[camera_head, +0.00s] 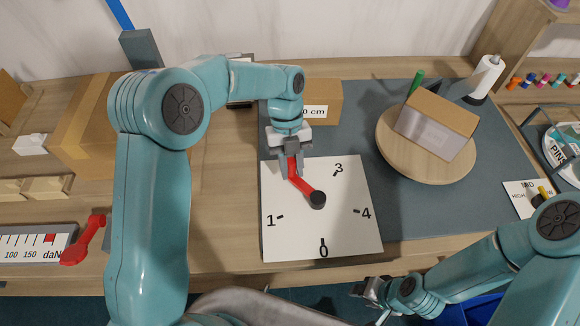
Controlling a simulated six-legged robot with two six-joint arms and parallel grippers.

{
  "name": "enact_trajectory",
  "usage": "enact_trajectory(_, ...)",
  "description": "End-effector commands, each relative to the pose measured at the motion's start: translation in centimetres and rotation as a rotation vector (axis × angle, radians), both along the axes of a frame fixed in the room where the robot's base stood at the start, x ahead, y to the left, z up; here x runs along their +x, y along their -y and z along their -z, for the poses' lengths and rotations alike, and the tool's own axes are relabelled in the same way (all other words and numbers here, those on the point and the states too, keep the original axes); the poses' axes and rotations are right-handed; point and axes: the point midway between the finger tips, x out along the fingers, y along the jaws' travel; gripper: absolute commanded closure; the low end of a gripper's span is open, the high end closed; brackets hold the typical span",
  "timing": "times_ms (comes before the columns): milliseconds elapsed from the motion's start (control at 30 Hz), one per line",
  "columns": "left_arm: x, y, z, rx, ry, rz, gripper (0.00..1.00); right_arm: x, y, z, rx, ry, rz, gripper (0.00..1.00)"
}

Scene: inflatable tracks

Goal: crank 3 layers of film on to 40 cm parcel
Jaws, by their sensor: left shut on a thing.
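A white square dial plate (340,235) carries the marks 0, 1, 3 and 4; the area at its upper left is covered by my gripper. A red crank (306,190) turns on a dark hub at its middle and points up-left, between 1 and 3. My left gripper (290,172) is shut on the crank's outer end. A cardboard parcel (445,110) sits on a round wooden turntable (390,140); its front face looks pale and greyish. A white film roll (487,76) stands upright behind it. My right gripper (366,291) is low at the front, away from the plate; its jaws are unclear.
A box labelled "0 cm", its label partly hidden (322,100), stands behind the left gripper. A force scale marked daN (35,244) with a red lever (85,240) lies at left. A MID/HIGH selector plate (522,200) is at right. The grey mat before the turntable is clear.

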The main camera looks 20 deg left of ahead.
Motion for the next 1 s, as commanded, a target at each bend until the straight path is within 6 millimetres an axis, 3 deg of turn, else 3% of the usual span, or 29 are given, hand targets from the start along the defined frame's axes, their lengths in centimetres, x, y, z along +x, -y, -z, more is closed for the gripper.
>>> enact_trajectory(433, 0.2, -0.1, 0.2, 0.002, 0.002, -0.004, 1.00, 0.0, 0.0, 0.1, 0.000, 0.000, 0.000, 0.57)
enact_trajectory(467, 0.2, -0.1, 0.2, 0.002, 0.002, -0.003, 0.63, 0.0, 0.0, 0.1, 0.000, 0.000, 0.000, 0.57)
enact_trajectory(500, 0.2, 0.0, 0.2, 0.002, 0.002, -0.003, 0.50, 0.0, 0.0, 0.1, 0.000, 0.000, 0.000, 0.57)
enact_trajectory(833, 0.2, 0.0, -0.1, 0.000, 0.001, -0.001, 0.49, 0.0, 0.0, 0.1, 0.000, 0.000, 0.000, 0.57)
enact_trajectory(1000, 1.0, -0.5, -2.2, 0.000, 0.006, -0.003, 0.49, 0.0, 0.0, 0.3, 0.000, 0.000, 0.000, 0.57)
